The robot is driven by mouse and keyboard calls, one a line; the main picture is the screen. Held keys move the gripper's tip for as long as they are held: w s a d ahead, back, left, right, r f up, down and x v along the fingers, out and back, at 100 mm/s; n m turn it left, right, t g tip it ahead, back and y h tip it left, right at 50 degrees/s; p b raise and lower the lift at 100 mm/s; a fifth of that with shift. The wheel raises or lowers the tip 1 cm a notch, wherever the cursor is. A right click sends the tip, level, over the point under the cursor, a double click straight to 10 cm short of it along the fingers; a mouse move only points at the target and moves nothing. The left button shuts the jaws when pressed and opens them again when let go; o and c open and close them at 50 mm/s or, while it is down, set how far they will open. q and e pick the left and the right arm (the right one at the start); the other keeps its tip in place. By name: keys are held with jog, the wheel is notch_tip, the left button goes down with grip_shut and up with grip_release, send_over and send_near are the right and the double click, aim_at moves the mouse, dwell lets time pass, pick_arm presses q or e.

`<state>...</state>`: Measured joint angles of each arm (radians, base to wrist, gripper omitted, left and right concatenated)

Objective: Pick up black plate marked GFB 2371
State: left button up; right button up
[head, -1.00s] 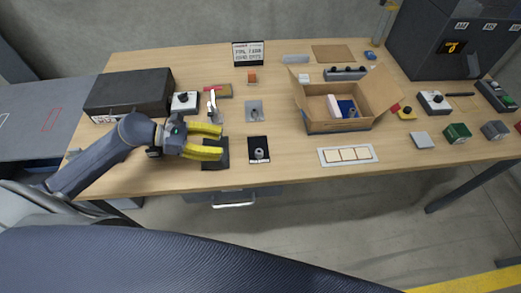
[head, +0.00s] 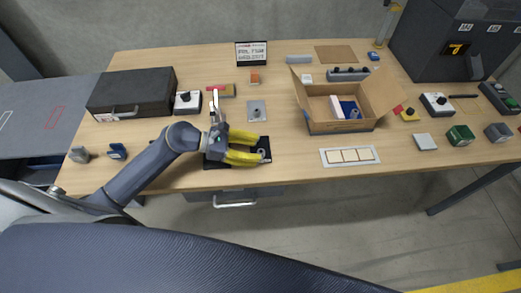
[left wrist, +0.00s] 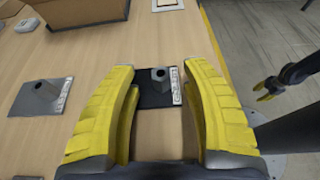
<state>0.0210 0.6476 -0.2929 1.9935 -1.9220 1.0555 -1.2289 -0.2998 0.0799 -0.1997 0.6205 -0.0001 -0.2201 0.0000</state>
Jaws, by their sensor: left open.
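A black plate (head: 264,163) with a short grey post and a white label strip lies flat near the table's front edge. It also shows in the left wrist view (left wrist: 152,100), between my fingers; its label is too small to read. My left gripper (head: 262,148) is open and empty, its yellow fingers reaching toward the plate from the left. In the left wrist view the fingers (left wrist: 160,85) stand on both sides of the plate, and I see no grip on it. My right gripper (left wrist: 268,89) shows small at the right there, away from the table.
A second dark plate (head: 209,164) lies partly hidden under my left gripper. A grey plate with a post (head: 257,112) lies behind. An open cardboard box (head: 340,126) and a white tray (head: 326,157) stand to the right. A black case (head: 130,90) stands left.

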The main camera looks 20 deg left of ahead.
aim_at(262, 151)
pick_arm(q)
jog(key=shift+x, duration=1.55)
jog(key=shift+c, duration=0.2)
grip_shut()
